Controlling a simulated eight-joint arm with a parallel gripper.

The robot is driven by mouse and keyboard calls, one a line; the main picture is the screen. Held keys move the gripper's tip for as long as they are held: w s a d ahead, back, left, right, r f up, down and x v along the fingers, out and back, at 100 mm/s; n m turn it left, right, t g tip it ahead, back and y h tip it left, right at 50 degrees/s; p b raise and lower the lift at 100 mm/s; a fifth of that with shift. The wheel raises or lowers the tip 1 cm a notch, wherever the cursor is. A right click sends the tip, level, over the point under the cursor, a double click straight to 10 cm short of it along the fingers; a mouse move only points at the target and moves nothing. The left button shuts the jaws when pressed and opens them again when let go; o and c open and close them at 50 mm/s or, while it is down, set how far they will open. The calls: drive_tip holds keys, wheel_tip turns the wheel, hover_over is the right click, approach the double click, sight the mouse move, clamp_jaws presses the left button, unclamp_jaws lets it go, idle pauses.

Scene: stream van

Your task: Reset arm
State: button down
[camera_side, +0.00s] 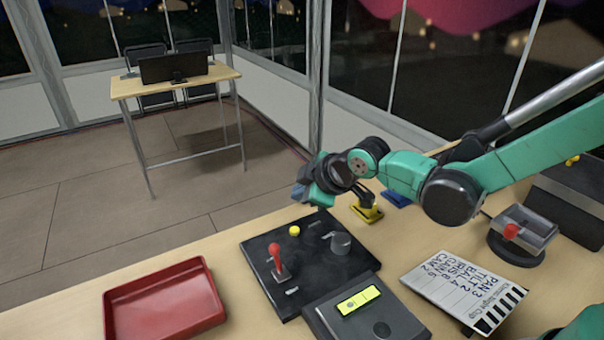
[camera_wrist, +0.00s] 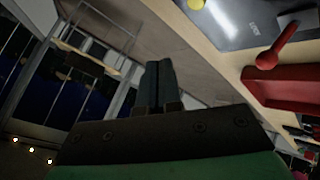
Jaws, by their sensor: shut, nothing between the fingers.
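My gripper (camera_side: 304,191) hangs in the air above the far edge of the wooden worktop, beyond the dark control panel (camera_side: 262,247). The teal arm reaches in from the right. In the wrist view, the two dark fingers of my gripper (camera_wrist: 158,80) lie side by side, shut, with nothing held. No object touches the fingertips in either view. The wrist view is tilted, with the room filling much of its left side.
The panel carries a red joystick (camera_side: 278,262), yellow button (camera_side: 294,231) and grey knob (camera_side: 341,243). A red tray (camera_side: 165,305) lies left, a clapperboard (camera_side: 462,290) right. A yellow-based item (camera_side: 368,212) stands near my gripper. A desk (camera_side: 176,82) stands beyond.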

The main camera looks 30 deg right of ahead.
drive_tip(key=s+d+r+m+g+h, duration=0.1)
drive_tip(key=s+d+r+m, duration=0.1)
drive_tip(key=s+d+m, duration=0.3)
drive_tip(key=s+d+r+m+g, duration=0.1)
drive_tip(key=s+d+r+m, duration=0.1)
drive_tip(key=s+d+m, duration=0.3)
drive_tip(key=s, duration=0.4)
drive_tip(key=shift+r+m+h, duration=0.3)
drive_tip(key=shift+m+h, duration=0.1)
